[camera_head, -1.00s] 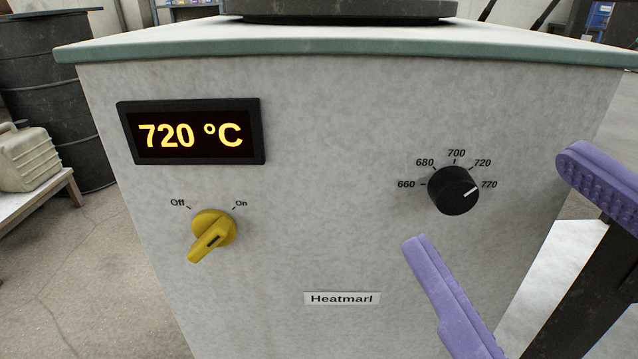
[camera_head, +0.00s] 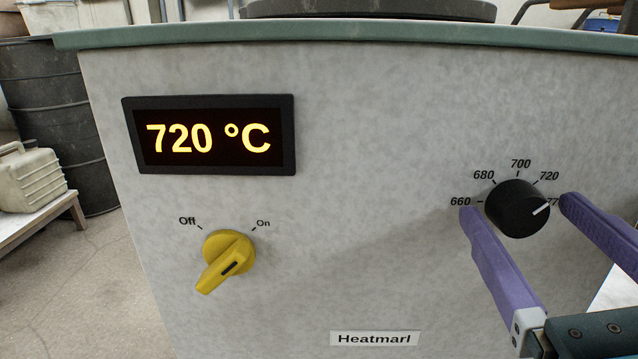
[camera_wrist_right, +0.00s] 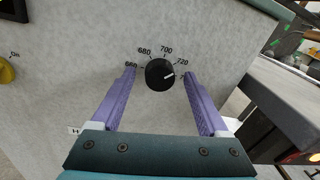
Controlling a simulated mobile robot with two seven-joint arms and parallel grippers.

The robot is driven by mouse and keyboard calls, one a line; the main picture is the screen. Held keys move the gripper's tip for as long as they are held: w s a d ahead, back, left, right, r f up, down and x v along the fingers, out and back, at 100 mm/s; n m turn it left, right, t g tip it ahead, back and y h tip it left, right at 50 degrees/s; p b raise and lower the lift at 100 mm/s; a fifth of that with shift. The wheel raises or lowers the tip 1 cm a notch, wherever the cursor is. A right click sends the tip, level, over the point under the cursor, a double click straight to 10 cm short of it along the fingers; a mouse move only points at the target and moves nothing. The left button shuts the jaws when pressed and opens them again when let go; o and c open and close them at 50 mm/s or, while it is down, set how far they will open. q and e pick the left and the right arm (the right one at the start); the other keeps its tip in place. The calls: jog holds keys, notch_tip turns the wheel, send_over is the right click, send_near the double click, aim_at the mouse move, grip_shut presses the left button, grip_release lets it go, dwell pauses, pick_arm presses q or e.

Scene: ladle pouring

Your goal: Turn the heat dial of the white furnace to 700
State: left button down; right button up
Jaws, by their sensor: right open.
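The white furnace (camera_head: 380,120) fills the head view. Its black heat dial (camera_head: 516,209) sits at the right, with marks 660, 680, 700, 720 and 770 around it. The dial's white pointer line aims at the upper right, near the 770 mark. The display (camera_head: 210,136) reads 720 °C. My right gripper (camera_head: 515,205) is open, with one purple finger at either side of the dial. In the right wrist view the dial (camera_wrist_right: 159,74) lies between and beyond the fingertips; I cannot tell whether they touch it. My left gripper is not in view.
A yellow Off/On switch (camera_head: 226,259) is on the furnace front at the left. A Heatmarl label (camera_head: 375,338) is lower down. A dark drum (camera_head: 60,110) and a pale canister (camera_head: 30,178) on a bench stand at the left. A dark table (camera_wrist_right: 285,85) shows at the right.

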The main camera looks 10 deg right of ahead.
grip_shut()
dwell(0.7)
